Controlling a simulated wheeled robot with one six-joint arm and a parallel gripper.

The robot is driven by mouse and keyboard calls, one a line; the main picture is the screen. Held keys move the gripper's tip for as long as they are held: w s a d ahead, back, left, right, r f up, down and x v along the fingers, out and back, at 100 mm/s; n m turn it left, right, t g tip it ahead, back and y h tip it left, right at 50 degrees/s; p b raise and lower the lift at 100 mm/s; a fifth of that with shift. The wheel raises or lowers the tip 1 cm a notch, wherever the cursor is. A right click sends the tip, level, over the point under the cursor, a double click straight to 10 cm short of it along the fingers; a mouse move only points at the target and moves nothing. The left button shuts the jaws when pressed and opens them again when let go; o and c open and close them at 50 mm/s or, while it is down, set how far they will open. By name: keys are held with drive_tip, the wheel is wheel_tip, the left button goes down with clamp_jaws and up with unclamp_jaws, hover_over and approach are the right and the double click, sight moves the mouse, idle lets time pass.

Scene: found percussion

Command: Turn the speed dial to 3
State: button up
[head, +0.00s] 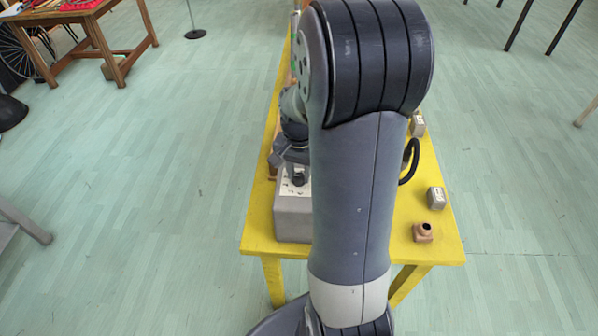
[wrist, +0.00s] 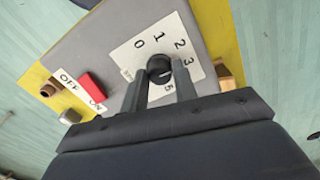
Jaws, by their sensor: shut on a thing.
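The speed dial is a round black knob (wrist: 159,67) on a white plate (wrist: 130,60) with numbers. In the wrist view 0, 1, 2, 3 and 5 show around it; a finger covers the spot between 3 and 5. A short pale mark on the knob points roughly to the right, near that finger; its exact number is hard to tell. My gripper (wrist: 161,78) is shut on the knob, one finger on each side. The plate is on a grey box (wrist: 88,42), which also shows in the head view (head: 292,218), where my arm hides much of it.
A red switch (wrist: 92,86) is on the box, left of the dial. The box stands on a yellow table (head: 440,160). A brown block with a dark hole (head: 423,233) and a small grey block (head: 436,198) are at the table's right side.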

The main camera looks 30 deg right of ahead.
sight(299, 176)
drive_tip(key=shift+m, duration=1.6)
drive_tip(key=o, duration=1)
drive_tip(key=shift+c, duration=0.2)
wheel_tip(299, 176, up, 11)
drive_tip(key=shift+b, duration=0.35)
wheel_tip(299, 176, down, 11)
drive_tip(key=shift+f, duration=0.1)
